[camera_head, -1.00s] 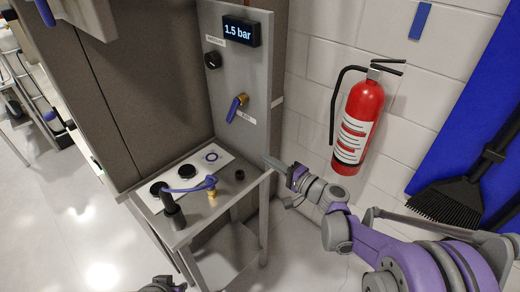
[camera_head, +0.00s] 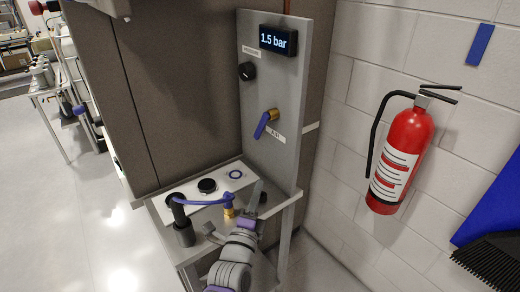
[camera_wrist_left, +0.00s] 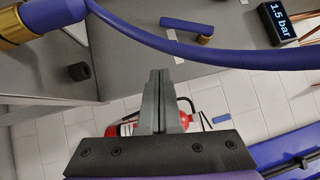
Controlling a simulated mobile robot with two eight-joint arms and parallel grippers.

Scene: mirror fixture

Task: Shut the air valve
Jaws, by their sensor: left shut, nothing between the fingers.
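The air valve is a blue lever (camera_head: 265,125) on a brass body (camera_head: 272,114), on the grey upright panel (camera_head: 290,75) beside an "AIR" label. The lever slants down to the left. It also shows in the left wrist view (camera_wrist_left: 187,24), at the top. My left gripper (camera_head: 258,187) is shut and empty, below the lever and right of the brass hose fitting (camera_head: 229,207). Its closed fingers also show in the left wrist view (camera_wrist_left: 160,75). I see no contact with the valve. My right gripper is not in view.
A blue hose (camera_head: 205,201) arches over the small table to a black post (camera_head: 183,225); it crosses close to the left wrist camera (camera_wrist_left: 190,58). A display (camera_head: 278,40) reads 1.5 bar, above a black knob (camera_head: 247,71). A red extinguisher (camera_head: 402,160) hangs on the right wall.

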